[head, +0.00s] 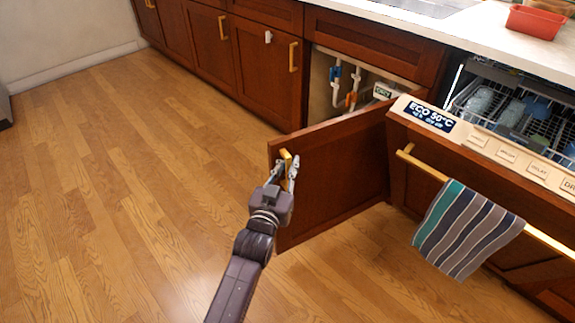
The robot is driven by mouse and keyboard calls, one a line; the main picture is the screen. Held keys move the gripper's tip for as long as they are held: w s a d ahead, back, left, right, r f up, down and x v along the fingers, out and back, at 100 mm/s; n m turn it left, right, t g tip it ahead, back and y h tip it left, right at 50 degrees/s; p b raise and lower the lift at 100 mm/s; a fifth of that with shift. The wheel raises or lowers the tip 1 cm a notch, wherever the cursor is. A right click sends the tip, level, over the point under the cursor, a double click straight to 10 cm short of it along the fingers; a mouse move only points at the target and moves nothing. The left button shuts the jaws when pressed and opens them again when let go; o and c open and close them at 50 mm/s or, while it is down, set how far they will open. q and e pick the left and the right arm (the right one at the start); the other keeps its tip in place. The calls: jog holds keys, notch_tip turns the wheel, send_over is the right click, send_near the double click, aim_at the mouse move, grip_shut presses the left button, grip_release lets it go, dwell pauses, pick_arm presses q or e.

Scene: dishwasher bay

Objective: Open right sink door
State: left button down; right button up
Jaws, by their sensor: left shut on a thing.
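The right sink door (338,172) is a dark red-brown wooden panel in the head view. It stands swung well out from the cabinet, hinged on its right side beside the dishwasher. My left gripper (287,170) is shut on its gold handle (286,158) near the free left edge. Behind the door the sink cabinet's inside shows white pipes (352,88) with blue and orange fittings. The lower part of that opening is hidden by the door. My right gripper is not in view.
The dishwasher door (490,150) is partly open on the right, with a striped towel (467,231) hanging on its gold bar. Closed cabinets (262,68) line the left. A red tub (535,22) stands on the counter. The wooden floor (120,190) at left is clear.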

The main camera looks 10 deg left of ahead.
pick_arm(q)
jog(key=shift+a+f, duration=0.3)
jog(key=shift+a, duration=0.15)
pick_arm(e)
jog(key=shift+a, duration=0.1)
pick_arm(q)
jog(key=c, duration=2.3)
grip_release()
jog(key=shift+c, duration=0.2)
jog(key=o, duration=0.4)
jog(key=shift+s+a+r, duration=0.15)
jog(key=shift+a+r, duration=0.05)
jog(key=shift+d, duration=0.2)
jog(key=s, duration=0.4)
jog(key=s+a, duration=0.1)
jog(key=s, duration=0.3)
jog(key=s+a, duration=0.1)
jog(key=s, duration=0.2)
jog(key=shift+s, duration=0.4)
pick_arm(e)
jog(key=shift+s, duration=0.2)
